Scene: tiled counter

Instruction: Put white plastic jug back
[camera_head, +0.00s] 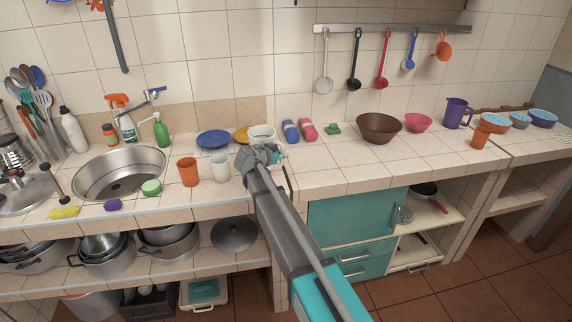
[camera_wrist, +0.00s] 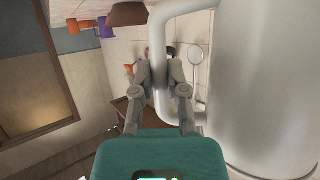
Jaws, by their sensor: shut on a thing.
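The white plastic jug (camera_head: 262,131) is at the back of the counter, right of the sink, partly hidden behind my gripper (camera_head: 258,155). In the wrist view the jug (camera_wrist: 262,95) fills the right side, with its handle passing between the two fingers of my gripper (camera_wrist: 160,72). The fingers are closed around the handle. The jug's lower part is hidden in the head view, so I cannot tell whether it touches the counter.
A blue plate (camera_head: 213,138) and a yellow plate (camera_head: 242,134) lie left of the jug. An orange cup (camera_head: 188,171) and a white cup (camera_head: 220,168) stand in front. Blue (camera_head: 290,131) and pink (camera_head: 308,130) rolled items lie to the right.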

